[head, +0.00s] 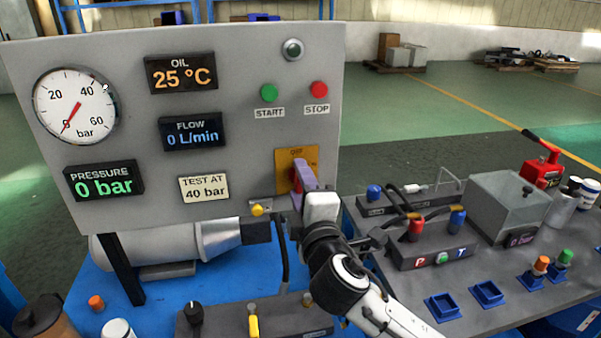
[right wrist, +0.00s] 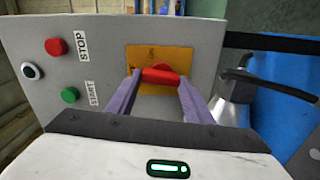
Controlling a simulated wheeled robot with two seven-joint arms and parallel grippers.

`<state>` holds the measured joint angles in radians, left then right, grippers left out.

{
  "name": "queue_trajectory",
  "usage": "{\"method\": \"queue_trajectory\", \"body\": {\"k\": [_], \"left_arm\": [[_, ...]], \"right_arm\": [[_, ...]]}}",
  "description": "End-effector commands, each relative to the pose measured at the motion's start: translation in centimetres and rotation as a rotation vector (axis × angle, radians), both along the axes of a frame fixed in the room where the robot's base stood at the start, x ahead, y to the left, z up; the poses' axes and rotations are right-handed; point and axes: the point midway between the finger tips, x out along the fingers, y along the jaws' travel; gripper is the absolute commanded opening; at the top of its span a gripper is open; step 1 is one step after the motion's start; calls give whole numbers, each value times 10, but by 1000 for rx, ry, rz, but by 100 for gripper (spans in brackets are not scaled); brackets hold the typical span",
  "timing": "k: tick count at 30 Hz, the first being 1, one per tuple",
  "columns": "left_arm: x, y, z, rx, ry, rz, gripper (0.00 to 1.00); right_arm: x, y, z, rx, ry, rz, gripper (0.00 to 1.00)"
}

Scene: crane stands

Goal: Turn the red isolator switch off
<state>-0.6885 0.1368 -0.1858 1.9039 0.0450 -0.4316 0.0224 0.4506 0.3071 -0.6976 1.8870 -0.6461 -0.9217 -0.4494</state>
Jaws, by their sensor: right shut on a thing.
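The red isolator switch (right wrist: 164,76) sits on a yellow plate (right wrist: 178,54) on the grey panel. In the head view the yellow plate (head: 285,158) shows at the panel's lower right, with "OFF" marked at its top. My right gripper (head: 303,178) reaches up to the plate and mostly hides the switch there. In the right wrist view the gripper's two purple fingers (right wrist: 160,90) stand on either side of the red handle and are shut on it. The handle lies about across the picture between the fingertips. My left gripper is not in view.
The grey panel (head: 230,80) carries a green START button (head: 269,93), a red STOP button (head: 318,90), a dial gauge (head: 76,106) and displays reading 0 bar, 0 L/min and 25 °C. A grey bench (head: 410,290) with fittings stands to the right.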

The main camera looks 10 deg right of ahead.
Motion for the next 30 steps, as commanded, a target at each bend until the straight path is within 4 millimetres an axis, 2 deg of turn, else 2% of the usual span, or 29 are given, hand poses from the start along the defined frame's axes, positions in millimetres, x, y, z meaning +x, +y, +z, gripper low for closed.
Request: {"method": "queue_trajectory", "body": {"k": [1, 6, 24, 25, 28, 30], "left_arm": [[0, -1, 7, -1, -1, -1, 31], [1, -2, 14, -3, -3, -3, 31], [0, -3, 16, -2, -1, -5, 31], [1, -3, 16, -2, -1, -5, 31], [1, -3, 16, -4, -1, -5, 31], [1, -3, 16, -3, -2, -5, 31]], "right_arm": [[0, -1, 1, -25, 3, -2, 24], [0, 0, 0, -85, 2, -1, 24], [0, 0, -2, -124, 2, -1, 24], [0, 0, -2, -124, 2, -1, 50], [0, 0, -2, -122, 2, -1, 66], [0, 0, -1, -121, 2, -1, 66]]}}
